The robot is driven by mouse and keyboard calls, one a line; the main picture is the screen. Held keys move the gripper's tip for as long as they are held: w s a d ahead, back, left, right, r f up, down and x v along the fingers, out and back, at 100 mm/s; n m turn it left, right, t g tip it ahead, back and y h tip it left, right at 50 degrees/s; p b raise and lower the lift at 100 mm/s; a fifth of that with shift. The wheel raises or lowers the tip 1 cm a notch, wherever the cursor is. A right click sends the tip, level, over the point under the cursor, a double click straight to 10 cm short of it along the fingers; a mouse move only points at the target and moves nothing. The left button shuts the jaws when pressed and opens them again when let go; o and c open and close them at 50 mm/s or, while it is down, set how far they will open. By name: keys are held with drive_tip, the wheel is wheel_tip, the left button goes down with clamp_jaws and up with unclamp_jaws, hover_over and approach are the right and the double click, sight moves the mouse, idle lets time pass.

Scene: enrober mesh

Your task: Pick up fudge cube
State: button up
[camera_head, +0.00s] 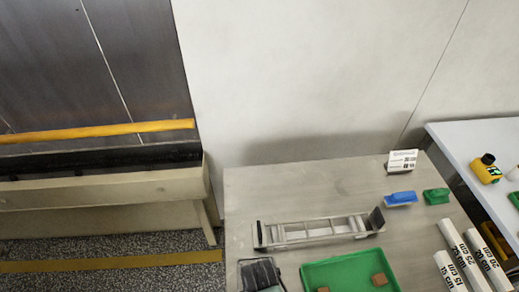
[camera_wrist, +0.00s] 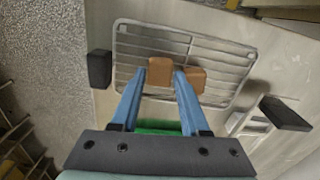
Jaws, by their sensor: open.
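In the wrist view, two brown fudge cubes lie side by side on a wire mesh rack (camera_wrist: 222,62). The left cube (camera_wrist: 159,66) shows between the blue fingertips of my gripper (camera_wrist: 160,78). The right cube (camera_wrist: 197,75) is just right of the right fingertip, which covers part of its near side. My gripper is open; I cannot tell how far its tips are above the rack. In the head view, brown cubes (camera_head: 379,279) lie in a green tray (camera_head: 338,266), one cut off by the lower edge. I cannot clearly make out my gripper there.
A pale frame (camera_head: 318,232) with black end plates stands behind the tray. A dark object (camera_head: 262,273) is left of it. Blue (camera_head: 400,198) and green (camera_head: 436,196) items, a small sign (camera_head: 402,161) and labelled white tubes (camera_head: 463,255) are at the right. The table's back left is clear.

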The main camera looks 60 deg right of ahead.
drive_tip(key=shift+f, duration=0.6)
drive_tip(key=shift+r, duration=0.1)
drive_tip(key=c, duration=0.6)
drive_tip(key=shift+c, duration=0.2)
